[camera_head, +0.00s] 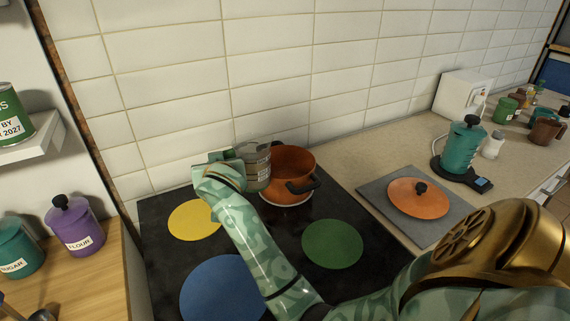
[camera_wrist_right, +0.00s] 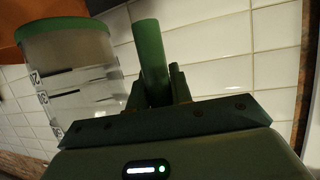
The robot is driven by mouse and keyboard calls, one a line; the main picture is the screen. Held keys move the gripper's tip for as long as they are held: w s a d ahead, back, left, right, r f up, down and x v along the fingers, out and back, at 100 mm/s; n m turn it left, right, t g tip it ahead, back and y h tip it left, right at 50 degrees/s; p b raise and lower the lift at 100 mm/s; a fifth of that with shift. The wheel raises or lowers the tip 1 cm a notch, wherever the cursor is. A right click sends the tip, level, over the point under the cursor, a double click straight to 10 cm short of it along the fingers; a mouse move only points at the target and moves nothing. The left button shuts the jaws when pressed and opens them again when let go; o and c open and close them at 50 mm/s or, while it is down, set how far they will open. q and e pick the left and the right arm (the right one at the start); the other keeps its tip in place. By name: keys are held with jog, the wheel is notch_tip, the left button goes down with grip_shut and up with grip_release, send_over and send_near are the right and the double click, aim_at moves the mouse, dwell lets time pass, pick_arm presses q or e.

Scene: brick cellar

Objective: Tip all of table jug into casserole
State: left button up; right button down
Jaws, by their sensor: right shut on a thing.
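The table jug (camera_head: 254,165) is a clear measuring jug with a green rim and handle. My right gripper (camera_head: 222,168) is shut on its handle. In the right wrist view the green handle (camera_wrist_right: 150,55) stands between the fingers, and the marked jug wall (camera_wrist_right: 85,85) is beside it. The casserole (camera_head: 293,165) is an orange pot with dark handles on the back of the hob, directly right of the jug. Its inside shows partly. I cannot tell how full the jug is or exactly how far it tilts. My left gripper is out of view.
The orange lid (camera_head: 418,198) lies on a grey board (camera_head: 375,198) right of the hob. A teal kettle (camera_head: 464,148) stands behind it. The black hob (camera_head: 160,237) has yellow, blue and green plates. A tiled wall (camera_head: 250,60) rises close behind the pot.

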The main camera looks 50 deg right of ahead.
jog(key=w+m+h+b, duration=0.1)
jog(key=w, duration=0.6)
jog(key=shift+m+g+h, duration=0.5)
jog(key=shift+h, duration=0.1)
jog(key=w+f, duration=0.1)
jog(key=f, duration=0.2)
jog(key=w+f, duration=0.1)
jog(key=f, duration=0.2)
jog(key=w+f, duration=0.1)
jog(key=f, duration=0.2)
jog(key=shift+b, duration=0.35)
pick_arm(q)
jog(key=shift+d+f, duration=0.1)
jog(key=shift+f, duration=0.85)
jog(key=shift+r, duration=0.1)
pick_arm(e)
jog(key=shift+r, duration=0.1)
